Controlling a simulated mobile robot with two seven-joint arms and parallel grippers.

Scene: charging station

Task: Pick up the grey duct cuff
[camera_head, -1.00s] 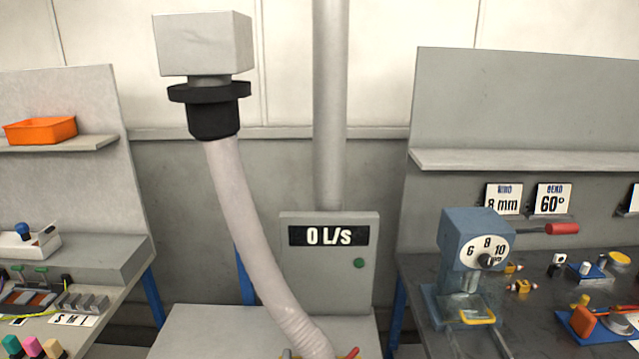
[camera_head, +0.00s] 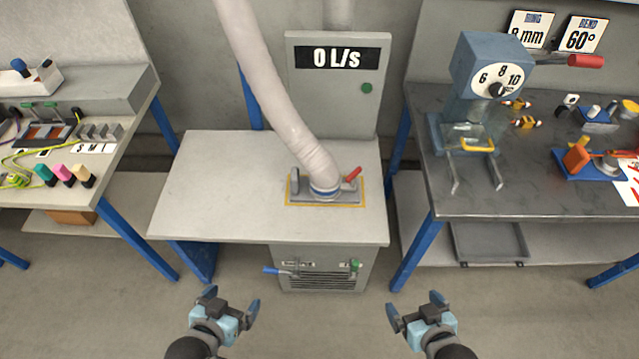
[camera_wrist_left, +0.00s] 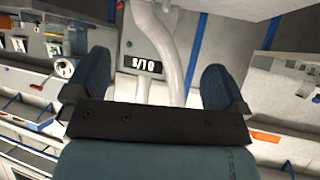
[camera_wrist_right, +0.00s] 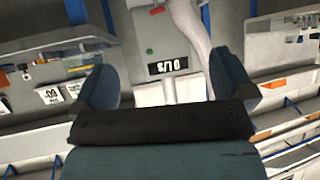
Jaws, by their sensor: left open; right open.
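My left gripper (camera_head: 231,300) and right gripper (camera_head: 414,305) are both open and empty, in front of the table and apart from the cuff. Both wrist views show empty space between the fingers; the cuff is not clear there.
A grey cabinet (camera_head: 330,104) reading 0 L/s stands behind the table. Under the table is a unit with a blue handle (camera_head: 272,270) and a green knob (camera_head: 355,265). Cluttered benches flank it, with a blue press (camera_head: 480,75) at right. The middle table's left part is bare.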

